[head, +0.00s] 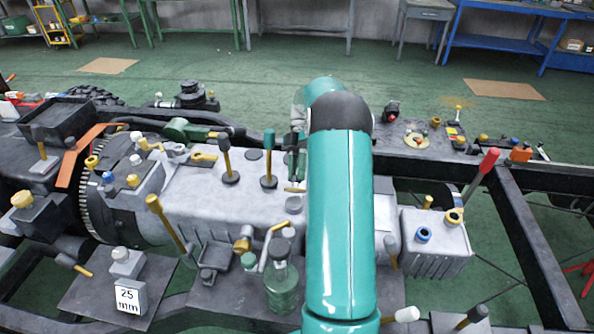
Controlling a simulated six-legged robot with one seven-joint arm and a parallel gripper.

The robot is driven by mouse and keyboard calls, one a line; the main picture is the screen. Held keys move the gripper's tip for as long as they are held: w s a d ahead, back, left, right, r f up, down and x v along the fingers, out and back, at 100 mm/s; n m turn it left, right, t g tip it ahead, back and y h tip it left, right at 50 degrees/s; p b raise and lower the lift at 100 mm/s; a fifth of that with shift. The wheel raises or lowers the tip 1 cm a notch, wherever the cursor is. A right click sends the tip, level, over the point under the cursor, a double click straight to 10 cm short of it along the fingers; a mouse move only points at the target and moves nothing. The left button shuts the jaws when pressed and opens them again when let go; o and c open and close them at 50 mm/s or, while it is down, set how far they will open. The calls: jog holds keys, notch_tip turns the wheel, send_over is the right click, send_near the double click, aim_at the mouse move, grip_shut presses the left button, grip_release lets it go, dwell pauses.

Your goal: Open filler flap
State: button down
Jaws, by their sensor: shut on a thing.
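My teal arm reaches forward over the grey metal housing (200,198). My gripper (295,178) points down at the housing's top, just left of the arm, and is small and partly hidden. It is shut on what looks like a small brass-coloured handle (294,189). I cannot make out the filler flap for certain or tell whether it is open. A round grey cap (294,204) lies on the housing just below the gripper.
A green glass bottle (282,290) and a block marked 25 mm (127,298) stand in front. A red-handled lever (484,170) rises at right. Dark chassis rails (535,255) edge the housing. Open green floor lies behind.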

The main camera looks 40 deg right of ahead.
dwell(0.4)
jog(key=c, duration=1.1)
grip_release()
jog(key=shift+c, duration=0.2)
